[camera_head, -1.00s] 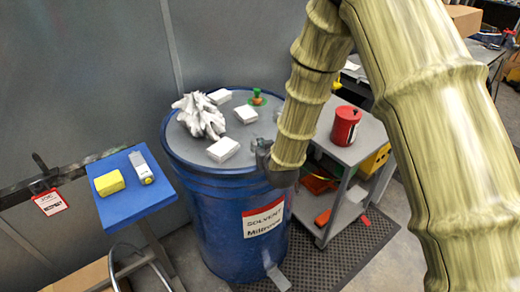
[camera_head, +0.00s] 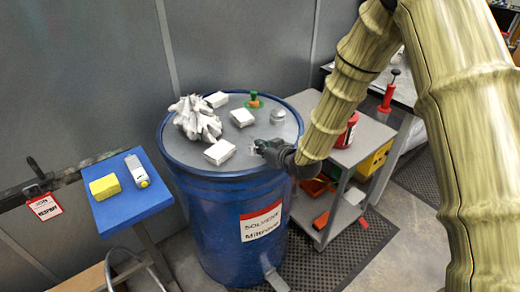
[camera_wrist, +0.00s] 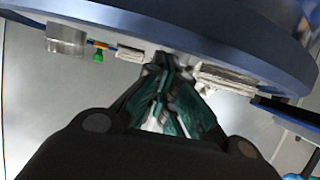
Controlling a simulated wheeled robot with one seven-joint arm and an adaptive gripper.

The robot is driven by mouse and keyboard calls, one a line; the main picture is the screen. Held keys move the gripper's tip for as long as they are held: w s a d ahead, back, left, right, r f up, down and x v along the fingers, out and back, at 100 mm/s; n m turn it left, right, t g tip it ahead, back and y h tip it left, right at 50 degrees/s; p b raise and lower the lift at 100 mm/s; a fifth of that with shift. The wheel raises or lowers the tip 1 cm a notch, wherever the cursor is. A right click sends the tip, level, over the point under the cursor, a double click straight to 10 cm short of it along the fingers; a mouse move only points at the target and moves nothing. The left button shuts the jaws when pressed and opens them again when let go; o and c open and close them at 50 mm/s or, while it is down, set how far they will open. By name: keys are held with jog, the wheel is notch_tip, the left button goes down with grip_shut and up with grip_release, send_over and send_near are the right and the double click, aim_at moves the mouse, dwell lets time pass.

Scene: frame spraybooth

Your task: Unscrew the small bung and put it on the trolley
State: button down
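A small grey metal cylinder (camera_head: 278,116), which looks like the bung, stands upright on the right part of the grey lid (camera_head: 190,150) of the blue solvent drum (camera_head: 225,222). It also shows in the wrist view (camera_wrist: 67,40). A green piece with an orange base (camera_head: 254,99) sits farther back on the lid. My gripper (camera_head: 262,147) is low over the lid's front right, nearer the camera than the cylinder and apart from it. In the wrist view its fingertips (camera_wrist: 166,65) come together with nothing visible between them. The trolley (camera_head: 362,140) stands right of the drum.
A crumpled white rag (camera_head: 198,120) and several white boxes (camera_head: 219,152) lie on the lid. A red can (camera_head: 349,130), partly hidden by my arm, stands on the trolley top; its front area is clear. A blue stand (camera_head: 135,205) holding a yellow block (camera_head: 105,187) is left of the drum.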

jog(key=shift+f+n+g+y, duration=0.1)
jog(key=shift+n+g+y, duration=0.2)
jog(key=shift+n+y, duration=0.1)
jog(key=shift+w+d, duration=0.1)
jog(key=shift+w+d+r+n+g+y+p, duration=0.1)
jog(key=shift+w+n+g+y+p, duration=0.15)
jog(key=shift+n+g+y+p, duration=0.4)
jog(key=shift+w+d+r+n+g+y+p, duration=0.1)
jog(key=shift+w+n+g+y+p, duration=0.1)
jog(key=shift+n+g+y+p, duration=0.45)
jog(key=shift+w+n+g+y+p, duration=0.2)
jog(key=shift+n+g+y+p, duration=0.15)
jog(key=shift+n, duration=0.35)
jog(key=shift+f+n+g, duration=0.15)
jog(key=shift+n+g, duration=0.15)
jog(key=shift+g, duration=0.05)
jog(key=c, duration=1.3)
grip_release()
jog(key=shift+d, duration=0.1)
jog(key=shift+c, duration=0.2)
